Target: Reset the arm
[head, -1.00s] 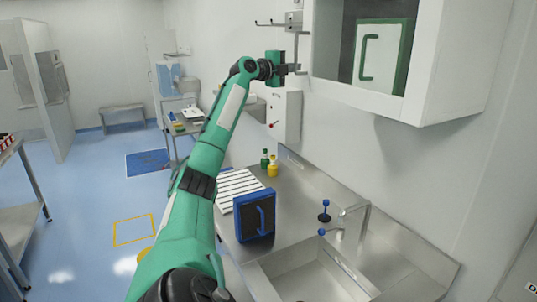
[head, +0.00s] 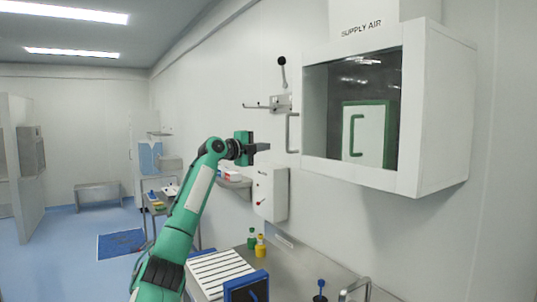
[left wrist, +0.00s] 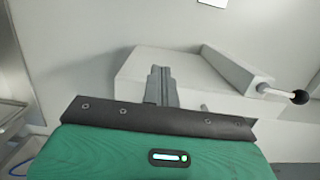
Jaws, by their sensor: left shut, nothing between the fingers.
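My left gripper (head: 262,147) is raised in front of the white wall in the head view, at the end of my green arm. Its grey fingers are shut with nothing between them. They point right, just left of and below a vertical metal handle (head: 292,132) at the supply air cabinet (head: 437,110), with a small gap. In the left wrist view the shut fingers (left wrist: 162,75) show in front of a pale grey box shape with a black-knobbed lever (left wrist: 299,97). My right gripper is not in view.
A grey wall box (head: 271,193) with a red knob is below the gripper. A steel counter (head: 335,277) holds a ribbed white rack (head: 218,272), green and yellow bottles (head: 260,246) and a blue-framed case (head: 247,288). Blue floor (head: 50,255) is clear at left.

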